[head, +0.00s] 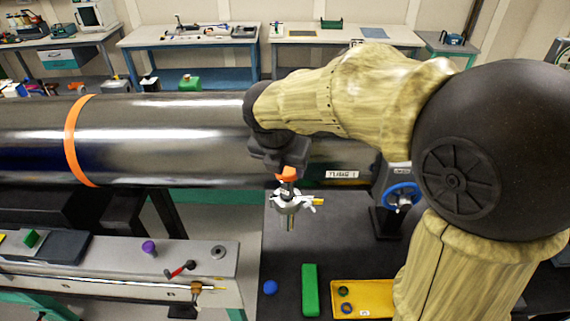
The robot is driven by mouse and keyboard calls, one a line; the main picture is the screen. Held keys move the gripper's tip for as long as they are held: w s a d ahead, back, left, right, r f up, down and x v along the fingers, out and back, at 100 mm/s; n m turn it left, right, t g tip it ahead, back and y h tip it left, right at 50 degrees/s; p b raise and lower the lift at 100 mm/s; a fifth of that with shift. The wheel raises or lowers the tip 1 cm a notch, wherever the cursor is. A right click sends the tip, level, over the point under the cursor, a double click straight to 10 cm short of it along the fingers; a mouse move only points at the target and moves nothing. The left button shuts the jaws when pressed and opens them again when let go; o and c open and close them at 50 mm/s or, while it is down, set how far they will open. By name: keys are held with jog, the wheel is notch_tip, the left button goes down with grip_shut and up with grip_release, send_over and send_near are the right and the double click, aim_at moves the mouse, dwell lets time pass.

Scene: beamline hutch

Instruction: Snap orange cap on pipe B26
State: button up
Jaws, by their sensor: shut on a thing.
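The orange cap (288,173) shows as a small patch of orange just under my gripper (284,166), near the picture's middle. My gripper points down and is shut on the cap; its fingers partly hide it. Directly below is a silver metal fitting (287,203) with side arms and a short stub pointing down. I cannot tell whether the cap touches the fitting. No B26 label is readable, so I cannot tell which pipe is B26.
A large shiny tube (180,135) with an orange band (78,140) runs behind my gripper. A blue handwheel (401,195) stands at right. A blue ball (270,287), green block (310,290) and yellow tray (378,286) lie on the dark bench (340,235). A metal rail bench (120,262) stands at left.

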jog(key=shift+f, duration=0.35)
dwell(0.3)
jog(key=o, duration=1)
jog(key=shift+w, duration=0.1)
jog(key=shift+r, duration=0.15)
jog(key=b+v, duration=0.2)
jog(key=v, duration=1.5)
jog(key=shift+s+b, duration=0.25)
jog(key=shift+b, duration=0.15)
